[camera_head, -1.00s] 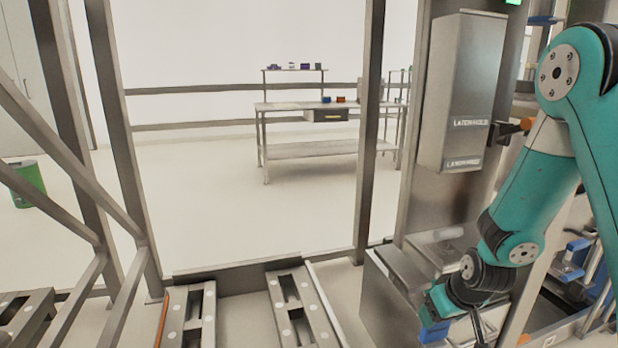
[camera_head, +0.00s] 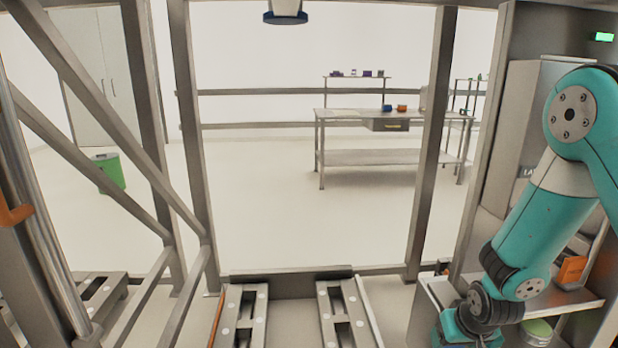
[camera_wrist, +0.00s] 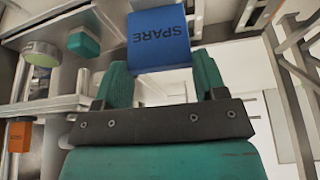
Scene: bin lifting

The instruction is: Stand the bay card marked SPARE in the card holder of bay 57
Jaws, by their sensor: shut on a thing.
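The blue card (camera_wrist: 160,38) marked SPARE is between the teal fingers of my gripper (camera_wrist: 160,72) in the wrist view. My gripper is shut on it, and its lettering appears upside down there. In the head view, the end of my arm is at the bottom edge, and the card is not visible. No card holder or bay number 57 can be made out in either view.
A metal shelf (camera_head: 585,300) with an orange box (camera_head: 571,270) and a round green-topped item (camera_head: 537,331) stands beside my arm. A rack post (camera_head: 432,150) is left of it. A workbench (camera_head: 390,115) and green bin (camera_head: 110,173) stand beyond, with clear floor between.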

